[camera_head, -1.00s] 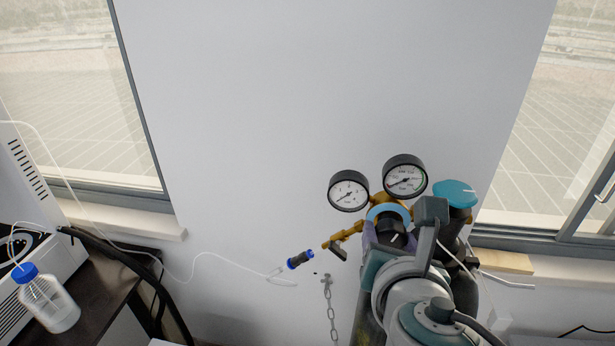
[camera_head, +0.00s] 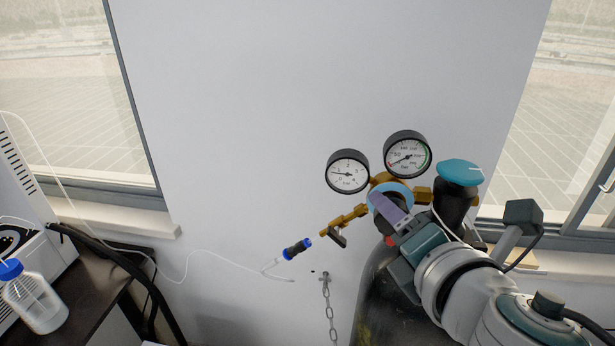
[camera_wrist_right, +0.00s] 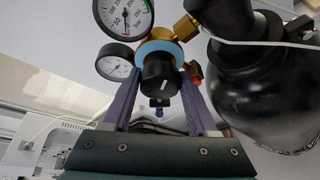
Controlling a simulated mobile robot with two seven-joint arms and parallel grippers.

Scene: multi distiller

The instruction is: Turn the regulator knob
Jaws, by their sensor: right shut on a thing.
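The regulator is brass with two round gauges. Its black knob (camera_wrist_right: 163,84), with a white mark, sits in front of a light blue ring (camera_wrist_right: 177,48) in the right wrist view. The purple fingers of my right gripper (camera_wrist_right: 161,92) stand on either side of the knob and are shut on it. In the head view my right gripper (camera_head: 391,208) covers most of the knob below the light blue ring (camera_head: 397,184). The left gauge (camera_head: 347,171) and right gauge (camera_head: 407,155) stand above. My left gripper is not in view.
A dark gas cylinder (camera_head: 374,300) stands under the regulator, with a blue-topped black valve (camera_head: 459,174) close to my right arm. A hose end (camera_head: 297,249) and chain (camera_head: 329,312) hang at the wall. A blue-capped bottle (camera_head: 36,301) is far left.

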